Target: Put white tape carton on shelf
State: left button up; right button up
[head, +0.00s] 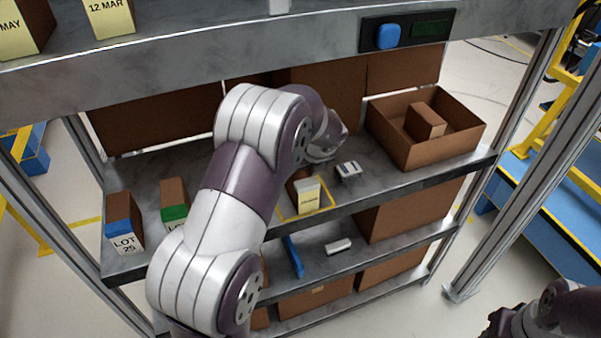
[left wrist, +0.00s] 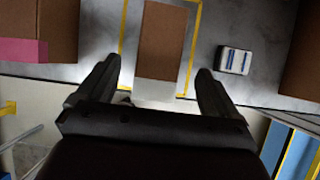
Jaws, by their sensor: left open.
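A brown carton with a white band (head: 307,193) stands inside a yellow outline on the middle shelf (head: 390,185), near its front edge. In the left wrist view the carton (left wrist: 164,40) lies between the two fingers of my left gripper (left wrist: 158,68), with its white band towards the gripper body. The fingers are open, with a gap on both sides of the carton. In the head view my left arm hides part of the shelf, and the left fingers are not clear. My right arm's dark end (head: 500,324) is at the lower right, and its fingers cannot be made out.
A small white-and-blue item (head: 348,170) lies right of the carton. An open brown box (head: 405,150) stands at the shelf's right. Blue-banded (head: 122,222) and green-banded (head: 174,200) cartons stand left. The upper shelf edge (head: 200,52) overhangs. A pink-banded carton (left wrist: 25,45) stands left in the wrist view.

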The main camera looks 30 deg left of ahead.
pick_arm(q)
jog(key=v, duration=0.3)
jog(key=shift+r+m, duration=0.3)
jog(key=shift+m, duration=0.3)
jog(key=s+d+r+m+t+h, duration=0.15)
jog(key=d+m, duration=0.35)
jog(key=m, duration=0.8)
jog(key=s+d+m+t+h, duration=0.25)
jog(key=d+m, duration=0.25)
jog(key=m, duration=0.9)
jog(key=s+f+m+g, duration=0.2)
jog(key=s+m+g, duration=0.1)
jog(key=s+m, duration=0.6)
jog(key=s+f+m+g, duration=0.3)
jog(key=s+m, duration=0.6)
jog(key=shift+s+d+g+h, duration=0.15)
jog(key=shift+d+g+h, duration=0.15)
jog(key=shift+d, duration=0.05)
